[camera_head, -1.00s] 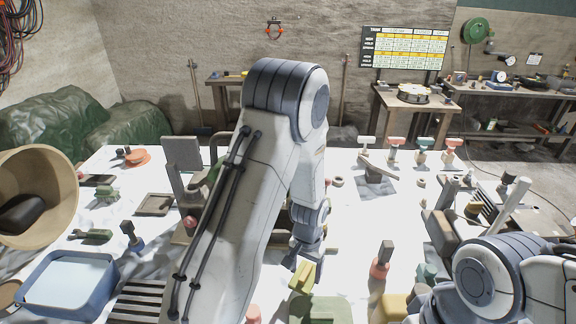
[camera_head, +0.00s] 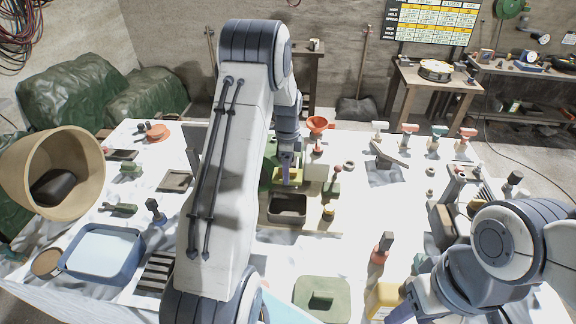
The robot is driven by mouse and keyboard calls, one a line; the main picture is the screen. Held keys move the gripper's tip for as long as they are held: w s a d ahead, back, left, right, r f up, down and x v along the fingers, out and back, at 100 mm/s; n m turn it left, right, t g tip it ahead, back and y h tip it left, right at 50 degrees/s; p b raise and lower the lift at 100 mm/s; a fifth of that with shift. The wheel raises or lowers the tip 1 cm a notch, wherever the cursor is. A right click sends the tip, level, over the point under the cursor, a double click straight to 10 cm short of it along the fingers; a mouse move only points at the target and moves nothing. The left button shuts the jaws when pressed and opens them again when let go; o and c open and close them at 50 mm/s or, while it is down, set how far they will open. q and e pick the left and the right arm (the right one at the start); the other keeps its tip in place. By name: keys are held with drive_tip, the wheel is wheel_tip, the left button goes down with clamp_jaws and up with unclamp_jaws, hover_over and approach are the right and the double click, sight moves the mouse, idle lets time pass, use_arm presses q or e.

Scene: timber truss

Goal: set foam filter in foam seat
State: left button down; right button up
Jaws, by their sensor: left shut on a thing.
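My left gripper (camera_head: 288,172) is shut on a yellow block, which I take to be the foam filter (camera_head: 283,181). The gripper's fingers and wrist cover part of the block. It is held just behind an open, dark rectangular box (camera_head: 287,220) with a brownish rim, which may be the foam seat. The block looks apart from the box's opening, but its height above the bench is hard to tell. A green machine part beside the block is partly hidden by my left arm. My right arm is at the lower right, and its fingertips do not show.
An orange funnel (camera_head: 318,124) stands behind the gripper, and small knobbed pieces stand right of the box. A green square pad (camera_head: 322,294) lies in front. A blue tray (camera_head: 102,250) and a wooden drum (camera_head: 88,165) are left.

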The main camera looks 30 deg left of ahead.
use_arm(q)
drive_tip(key=shift+f, duration=0.1)
drive_tip(key=shift+f+b, duration=4)
drive_tip(key=shift+f, duration=1.85)
drive_tip(key=shift+f, duration=0.15)
drive_tip(key=shift+f+b, duration=1.9)
drive_tip(key=shift+f, duration=0.75)
unclamp_jaws()
drive_tip(key=shift+r, duration=0.1)
